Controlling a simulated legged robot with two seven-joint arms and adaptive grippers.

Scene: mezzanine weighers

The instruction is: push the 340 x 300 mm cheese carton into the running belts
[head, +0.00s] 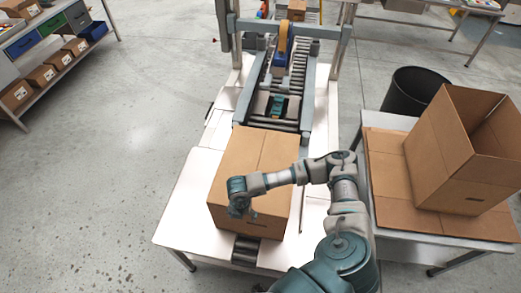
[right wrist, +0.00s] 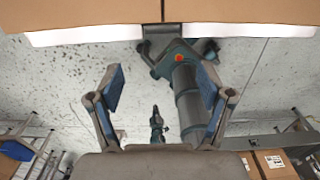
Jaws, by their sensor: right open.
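The cheese carton (head: 255,165), a closed brown box with a taped seam, stands on the white table in front of the belts. In the right wrist view a brown carton face (right wrist: 80,12) fills the top edge, beyond the fingertips. My right arm reaches over the carton's right side in the head view. My right gripper (head: 239,207) appears in front of the carton's near left part; contact is not clear. In the right wrist view the right gripper (right wrist: 161,85) has its blue-padded fingers spread, with nothing between them. The running belts (head: 281,105) lie behind the carton. My left gripper is not identifiable.
Side rails and a frame (head: 290,27) border the belt lane. An open empty carton (head: 462,150) stands on the side table (head: 385,180) at right, near a black bin (head: 413,90). A shelf with small cartons (head: 40,76) stands at left. The floor between is clear.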

